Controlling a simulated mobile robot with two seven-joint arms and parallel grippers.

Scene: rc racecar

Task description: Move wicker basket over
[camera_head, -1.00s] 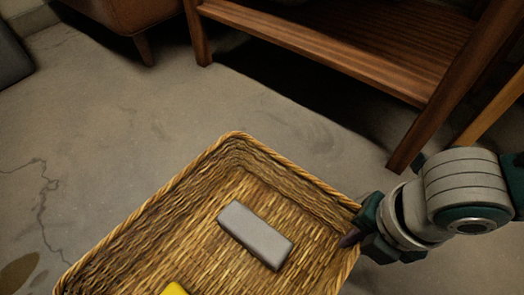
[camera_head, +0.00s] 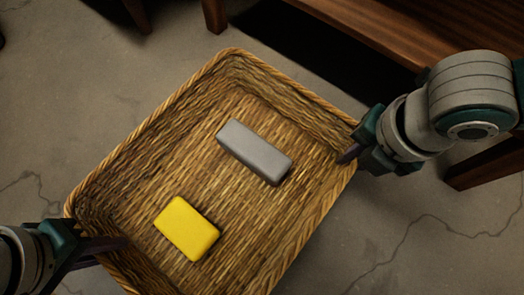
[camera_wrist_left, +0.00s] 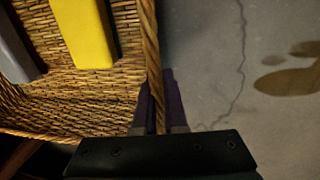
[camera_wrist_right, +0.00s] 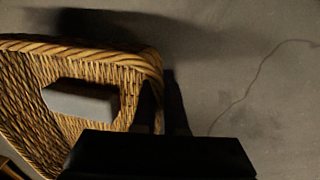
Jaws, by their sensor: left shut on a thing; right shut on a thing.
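The wicker basket (camera_head: 290,78) is a tan, woven, rectangular basket seen from above in the head view, held between my two grippers. A grey block (camera_head: 254,151) and a yellow block (camera_head: 187,228) lie on its bottom. My left gripper (camera_head: 100,247) is shut on the basket's left wall; the left wrist view shows its fingers (camera_wrist_left: 158,105) straddling the rim. My right gripper (camera_head: 352,150) is shut on the right wall. In the right wrist view its fingers (camera_wrist_right: 165,110) pinch the basket's edge, partly hidden by the gripper body.
A wooden piece of furniture (camera_head: 400,40) with a dark space beneath stands at the upper right. A furniture leg (camera_head: 138,14) shows at the top left. The cracked concrete floor (camera_head: 420,250) is open at the lower right and at the left (camera_head: 50,120).

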